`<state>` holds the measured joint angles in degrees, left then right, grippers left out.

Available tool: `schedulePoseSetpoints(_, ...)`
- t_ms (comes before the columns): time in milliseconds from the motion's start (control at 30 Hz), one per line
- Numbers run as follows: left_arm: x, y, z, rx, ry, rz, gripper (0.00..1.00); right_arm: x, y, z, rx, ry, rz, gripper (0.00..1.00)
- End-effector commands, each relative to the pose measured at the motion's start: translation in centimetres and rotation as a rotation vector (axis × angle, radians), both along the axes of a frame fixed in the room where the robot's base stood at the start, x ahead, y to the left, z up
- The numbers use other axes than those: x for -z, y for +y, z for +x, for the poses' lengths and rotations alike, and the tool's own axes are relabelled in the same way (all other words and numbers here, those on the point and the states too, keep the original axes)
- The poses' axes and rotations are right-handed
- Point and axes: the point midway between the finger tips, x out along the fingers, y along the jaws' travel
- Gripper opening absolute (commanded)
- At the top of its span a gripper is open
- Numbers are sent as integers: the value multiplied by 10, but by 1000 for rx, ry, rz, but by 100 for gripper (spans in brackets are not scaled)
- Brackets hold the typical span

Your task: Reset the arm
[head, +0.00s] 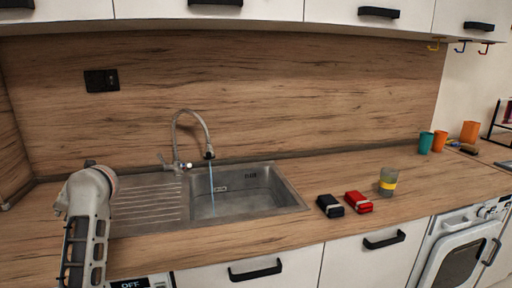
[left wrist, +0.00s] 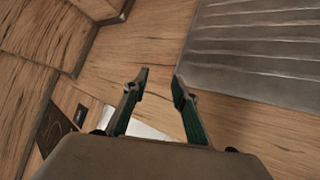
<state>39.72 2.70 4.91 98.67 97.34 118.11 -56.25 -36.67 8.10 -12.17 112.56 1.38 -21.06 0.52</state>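My left arm (head: 90,205) comes up from the lower left in the head view, in front of the counter by the sink's drainer. Its fingers cannot be made out there. In the left wrist view my left gripper (left wrist: 160,82) is open, its two fingers apart with nothing between them. Wooden surfaces lie beyond the fingers, with the ridged metal drainer (left wrist: 265,50) at the upper right. My right gripper is in neither view.
Water runs from the tap (head: 192,140) into the sink (head: 290,190). A black box (head: 330,206), a red box (head: 358,202) and a glass with a yellow band (head: 388,182) stand right of it. Teal and orange cups (head: 425,143) stand farther right. Cabinets (head: 230,8) hang above.

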Motion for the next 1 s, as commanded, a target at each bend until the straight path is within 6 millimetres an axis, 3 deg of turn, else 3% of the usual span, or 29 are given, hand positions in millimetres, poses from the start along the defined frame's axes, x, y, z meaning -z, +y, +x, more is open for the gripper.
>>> schedulePoseSetpoints(33, 6, 17, -16, -35, 29, 128, 27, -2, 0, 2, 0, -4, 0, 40)
schedulePoseSetpoints(133, -3, 42, -44, -82, 73, 422, 27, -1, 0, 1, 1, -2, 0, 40)
schedulePoseSetpoints(267, -25, 40, -68, -64, 133, 812, 27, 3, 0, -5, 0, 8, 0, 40)
schedulePoseSetpoints(367, -38, 13, -75, 12, 180, 1103, 27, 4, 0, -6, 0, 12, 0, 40)
schedulePoseSetpoints(467, -37, -33, -75, 142, 231, 1377, 27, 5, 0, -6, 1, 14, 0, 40)
schedulePoseSetpoints(533, -25, -72, -73, 265, 272, 1558, 27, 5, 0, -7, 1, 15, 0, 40)
schedulePoseSetpoints(667, 22, -148, -73, 533, 350, 1836, 27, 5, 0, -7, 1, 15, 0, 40)
schedulePoseSetpoints(800, 90, -214, -87, 831, 439, 2038, 27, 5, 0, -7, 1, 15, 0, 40)
schedulePoseSetpoints(1000, 202, -280, -135, 1266, 582, 2210, 27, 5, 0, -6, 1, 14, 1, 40)
